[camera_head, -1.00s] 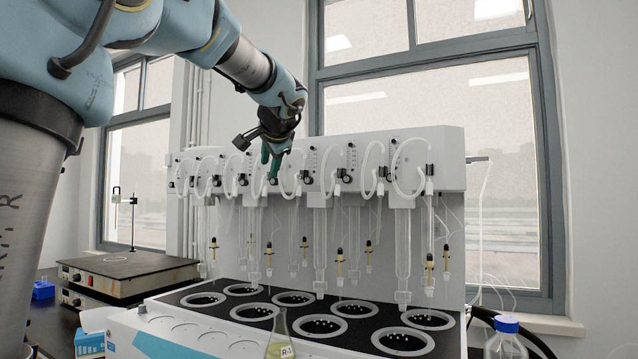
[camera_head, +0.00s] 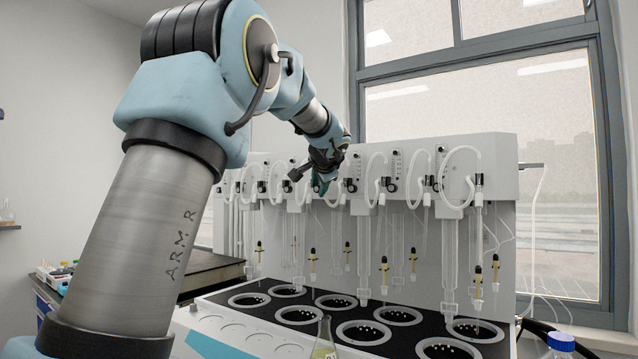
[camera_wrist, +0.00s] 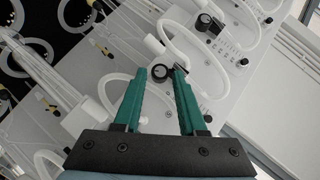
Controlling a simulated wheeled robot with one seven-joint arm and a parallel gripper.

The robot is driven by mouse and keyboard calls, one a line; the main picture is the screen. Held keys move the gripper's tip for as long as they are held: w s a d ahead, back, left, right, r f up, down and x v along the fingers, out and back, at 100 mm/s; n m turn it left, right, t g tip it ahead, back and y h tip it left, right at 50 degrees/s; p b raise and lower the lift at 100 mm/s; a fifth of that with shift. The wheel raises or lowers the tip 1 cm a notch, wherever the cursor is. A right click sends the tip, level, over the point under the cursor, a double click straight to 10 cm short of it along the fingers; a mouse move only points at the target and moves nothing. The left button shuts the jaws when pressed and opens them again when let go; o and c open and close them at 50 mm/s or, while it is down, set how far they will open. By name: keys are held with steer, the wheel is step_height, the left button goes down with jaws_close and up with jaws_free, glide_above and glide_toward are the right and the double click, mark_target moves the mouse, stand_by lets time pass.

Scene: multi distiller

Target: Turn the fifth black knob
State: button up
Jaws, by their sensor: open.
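The white multi distiller (camera_head: 510,225) has a row of black knobs along its upper panel. Two of them, one knob (camera_head: 351,186) and another knob (camera_head: 433,181), show to the right of my gripper (camera_head: 320,184) in the head view. My gripper is at the panel front and hides part of the row. In the wrist view my green-fingered gripper (camera_wrist: 159,72) is open, with a small black knob (camera_wrist: 160,72) showing between its fingertips. Contact cannot be told. Which knob is fifth cannot be told.
White looped tubes (camera_head: 461,165) hang around the knobs, and glass columns (camera_head: 449,260) hang below. A flask (camera_head: 324,340) stands in front, and a blue-capped bottle (camera_head: 561,342) is at lower right. A dark-topped box (camera_head: 215,270) stands to the left.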

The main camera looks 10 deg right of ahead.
steer(key=shift+c, duration=0.3)
jaws_close()
steer(key=shift+r+g+p, duration=0.15)
steer(key=shift+g+p, duration=0.15)
steer(key=shift+p, duration=0.35)
steer(key=shift+o, duration=0.3)
jaws_free()
